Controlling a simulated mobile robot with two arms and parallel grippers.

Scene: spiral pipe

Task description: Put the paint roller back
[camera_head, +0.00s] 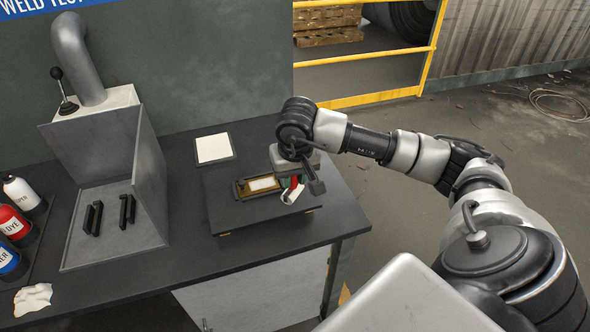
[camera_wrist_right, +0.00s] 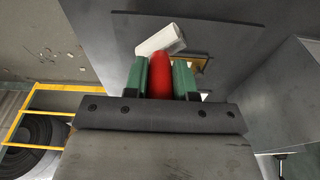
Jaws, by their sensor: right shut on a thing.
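My right gripper (camera_head: 294,182) is over the right part of the dark workbench. Its green fingers (camera_wrist_right: 160,78) are shut on the red handle of the paint roller (camera_wrist_right: 161,73). The roller's white sleeve (camera_wrist_right: 161,40) sticks out past the fingertips and also shows at the gripper in the head view (camera_head: 292,194). The roller is at the right edge of a black board (camera_head: 235,212) that bears a shallow tray (camera_head: 243,189) with a pale plate in it. I cannot tell whether the roller touches the board. My left gripper is out of view.
A grey metal booth (camera_head: 152,170) with a pipe and black brackets stands on the left. DYE and other bottles (camera_head: 12,222) stand at the far left by a white cloth (camera_head: 33,299). A white sheet on a dark pad (camera_head: 214,148) lies behind the board. The bench front is clear.

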